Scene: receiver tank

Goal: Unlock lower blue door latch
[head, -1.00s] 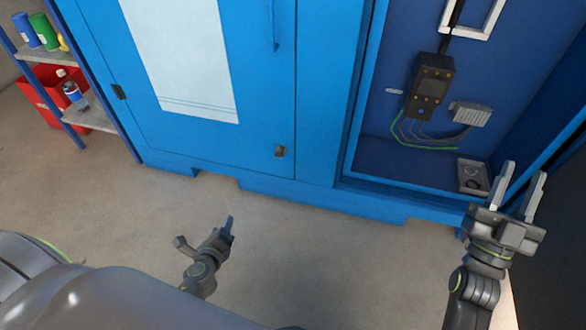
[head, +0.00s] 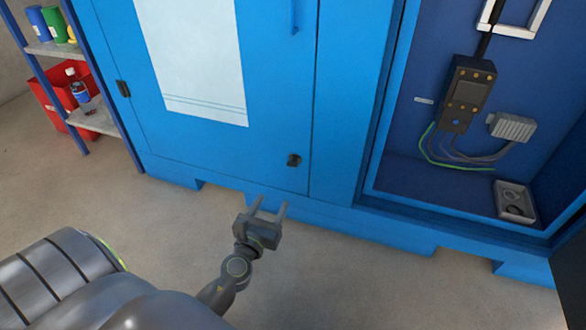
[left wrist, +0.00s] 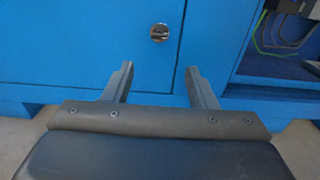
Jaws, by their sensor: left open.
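The blue door (head: 265,90) of the cabinet is closed and carries a white sheet. Its lower latch (head: 293,160) is a small dark knob near the door's bottom right corner. In the left wrist view the latch (left wrist: 160,33) is a round metal piece, ahead of and above the fingers. My left gripper (head: 270,205) is open and empty, below and a little left of the latch, apart from it. The left wrist view shows its two fingers (left wrist: 160,80) spread apart, with only the door's blue surface beyond them. My right gripper is not in view.
An open cabinet bay at right holds a black control box (head: 467,95), cables and a small grey tray (head: 514,202). A shelf rack (head: 95,120) with bottles and a red bin (head: 62,95) stands at left. The floor before the cabinet is clear.

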